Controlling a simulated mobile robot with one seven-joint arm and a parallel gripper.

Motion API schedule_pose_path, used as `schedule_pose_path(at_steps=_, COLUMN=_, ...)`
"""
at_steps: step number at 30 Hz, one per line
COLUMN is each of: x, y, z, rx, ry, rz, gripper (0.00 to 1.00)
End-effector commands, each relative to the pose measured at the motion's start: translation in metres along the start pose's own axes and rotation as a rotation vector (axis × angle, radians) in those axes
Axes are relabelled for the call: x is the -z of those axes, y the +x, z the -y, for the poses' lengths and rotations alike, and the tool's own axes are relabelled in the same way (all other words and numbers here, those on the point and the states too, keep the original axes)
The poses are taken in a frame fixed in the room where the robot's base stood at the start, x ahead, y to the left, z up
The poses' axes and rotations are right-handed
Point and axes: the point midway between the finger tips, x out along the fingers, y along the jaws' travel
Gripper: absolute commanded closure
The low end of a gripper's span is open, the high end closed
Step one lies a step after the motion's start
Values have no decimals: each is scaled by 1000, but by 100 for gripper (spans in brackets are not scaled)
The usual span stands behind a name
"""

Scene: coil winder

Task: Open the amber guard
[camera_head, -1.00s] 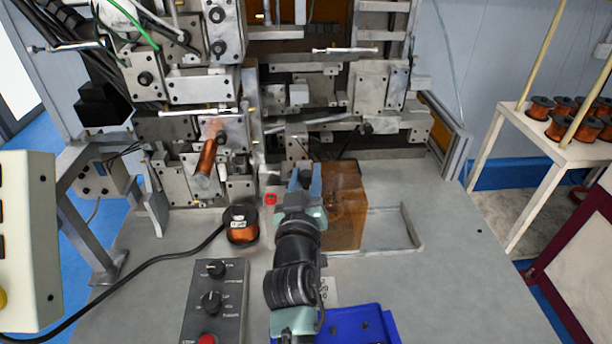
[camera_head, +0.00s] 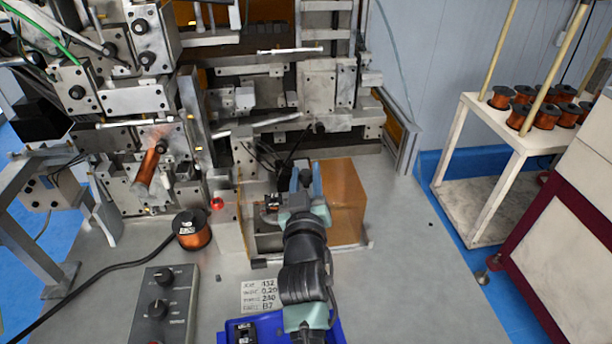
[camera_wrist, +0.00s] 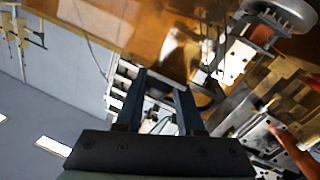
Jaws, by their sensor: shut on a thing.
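The amber guard (camera_head: 346,202) is a see-through orange box on the grey machine bed, right of the middle in the head view. It stands at the right end of a rectangular recess, whose left part (camera_head: 262,243) is uncovered. My gripper (camera_head: 306,174) is at the guard's left side, shut on the guard; its arm hides the grip point. In the wrist view, the amber panel (camera_wrist: 85,14) crosses the top, beyond the two dark fingers (camera_wrist: 161,82). The exact contact is hard to see there.
A wire spool (camera_head: 191,229) and a small red button (camera_head: 216,203) are left of the recess. A control box (camera_head: 165,305), a written card (camera_head: 262,295) and a blue tray (camera_head: 235,328) lie in front. Winder blocks (camera_head: 330,85) stand behind.

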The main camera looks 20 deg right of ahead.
Motion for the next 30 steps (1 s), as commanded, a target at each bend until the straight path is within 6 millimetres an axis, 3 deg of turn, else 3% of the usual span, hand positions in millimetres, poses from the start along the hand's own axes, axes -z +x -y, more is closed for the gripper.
schedule_pose_path(at_steps=7, x=-1, y=0, z=1, rx=1, ry=-4, rz=3, gripper=100)
schedule_pose_path(at_steps=8, x=-1, y=0, z=1, rx=1, ry=-4, rz=3, gripper=58)
schedule_pose_path(at_steps=12, x=-1, y=0, z=1, rx=1, ry=-4, rz=2, gripper=33)
schedule_pose_path(at_steps=23, x=0, y=-2, z=1, rx=1, ry=-4, rz=0, gripper=33)
schedule_pose_path(at_steps=30, x=-2, y=-28, z=2, rx=2, ry=-5, rz=-1, gripper=33)
